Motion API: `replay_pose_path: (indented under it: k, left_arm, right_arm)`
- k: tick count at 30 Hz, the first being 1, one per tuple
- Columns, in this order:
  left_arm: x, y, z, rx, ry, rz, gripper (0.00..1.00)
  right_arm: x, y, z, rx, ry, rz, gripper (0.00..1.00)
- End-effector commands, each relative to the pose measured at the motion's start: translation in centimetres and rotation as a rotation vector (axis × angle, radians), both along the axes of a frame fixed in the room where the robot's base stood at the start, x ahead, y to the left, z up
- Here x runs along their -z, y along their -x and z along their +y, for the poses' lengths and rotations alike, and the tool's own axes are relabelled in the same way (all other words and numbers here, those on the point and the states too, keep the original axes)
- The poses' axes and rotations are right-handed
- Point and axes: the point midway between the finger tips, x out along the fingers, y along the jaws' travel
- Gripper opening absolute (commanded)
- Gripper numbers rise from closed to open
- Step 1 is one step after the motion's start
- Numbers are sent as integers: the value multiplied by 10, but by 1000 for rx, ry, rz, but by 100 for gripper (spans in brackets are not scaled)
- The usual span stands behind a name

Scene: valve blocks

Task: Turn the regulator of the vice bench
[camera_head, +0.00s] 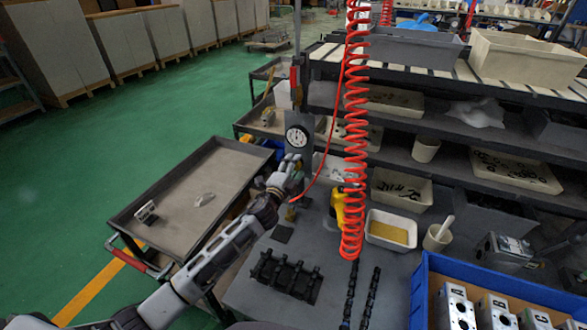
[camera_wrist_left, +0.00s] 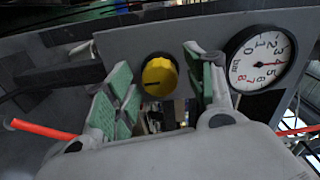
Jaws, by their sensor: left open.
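The regulator knob (camera_wrist_left: 159,76) is yellow and round and sits on a grey panel in the left wrist view. A white pressure gauge (camera_wrist_left: 261,58) with black and red numbers is to its right; it also shows in the head view (camera_head: 298,136). My left gripper (camera_wrist_left: 160,88) is open, with green-padded fingers on either side of the knob and visible gaps to it. In the head view my left gripper (camera_head: 291,163) is just below the gauge, and the knob cannot be made out there. My right gripper is not in view.
A red coiled hose (camera_head: 354,130) hangs close to the right of my left gripper. The grey bench (camera_head: 328,248) holds black parts, a tray and a cup. A grey cart (camera_head: 176,189) stands left. A blue crate (camera_head: 425,285) with metal blocks is front right.

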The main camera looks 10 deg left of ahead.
Motion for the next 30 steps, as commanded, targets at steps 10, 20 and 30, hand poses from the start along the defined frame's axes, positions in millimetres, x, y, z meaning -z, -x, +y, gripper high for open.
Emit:
replay_pose_path:
  k: [10, 20, 30]
  left_arm:
    - [1, 8, 2, -1, 0, 2, 54]
    - [0, 34, 6, 1, 0, 1, 54]
    - [0, 63, 12, 0, 0, 2, 54]
  right_arm:
    - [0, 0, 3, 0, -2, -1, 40]
    - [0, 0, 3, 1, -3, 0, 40]
    - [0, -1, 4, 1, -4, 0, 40]
